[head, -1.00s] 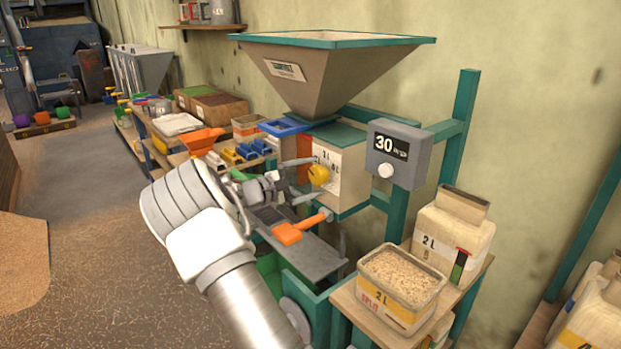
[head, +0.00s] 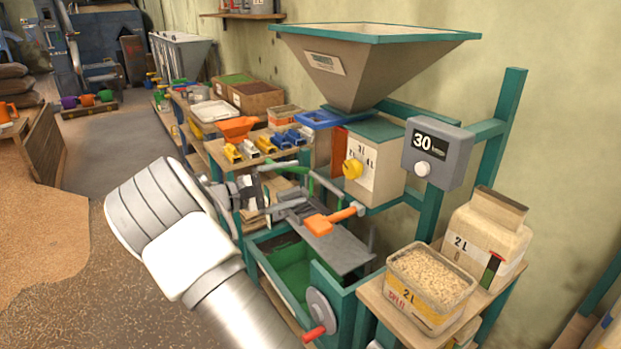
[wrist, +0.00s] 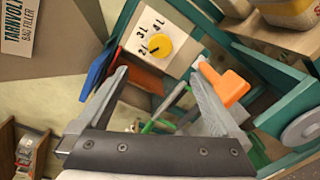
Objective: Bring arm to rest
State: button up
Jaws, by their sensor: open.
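My gripper (wrist: 160,100) is open and empty in the wrist view, its two grey fingers spread apart. In the head view it shows small beside my white and grey arm, left of the machine frame. Beyond the fingers in the wrist view are the yellow knob (wrist: 160,46) on the litre dial and the orange handle (wrist: 229,87). In the head view the yellow knob (head: 353,169) is on the box below the hopper, and the orange handle (head: 318,226) sits above the grey plate. I see no contact between the fingers and either part, though the right finger overlaps the handle's end in the wrist view.
The hopper (head: 365,70) and the display box (head: 437,153) reading 30 stand over the teal frame. A grain-filled tub (head: 432,298) stands on a wooden shelf at the right. A bench with scoops and an orange funnel (head: 236,129) is behind. Open floor lies at the left.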

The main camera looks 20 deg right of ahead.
jog(key=shift+a, duration=0.7)
jog(key=shift+s, duration=0.1)
jog(key=s+d+r+m+g+y+p, duration=0.1)
jog(key=s+r+m+y+p, duration=0.15)
jog(key=s+y, duration=0.4)
jog(key=s+d+r+m+g+y+p, duration=0.1)
jog(key=s+r+m+y, duration=0.15)
jog(key=s, duration=0.65)
jog(key=s+a+r+m+t+y+p, duration=0.1)
jog(key=s+a+r+t+y+p, duration=0.1)
jog(key=s+a, duration=0.4)
jog(key=s+a+r+t+y+p, duration=0.2)
jog(key=s+a+r+y, duration=0.4)
jog(key=s, duration=0.7)
jog(key=shift+a+m+t, duration=0.4)
jog(key=shift+t, duration=0.5)
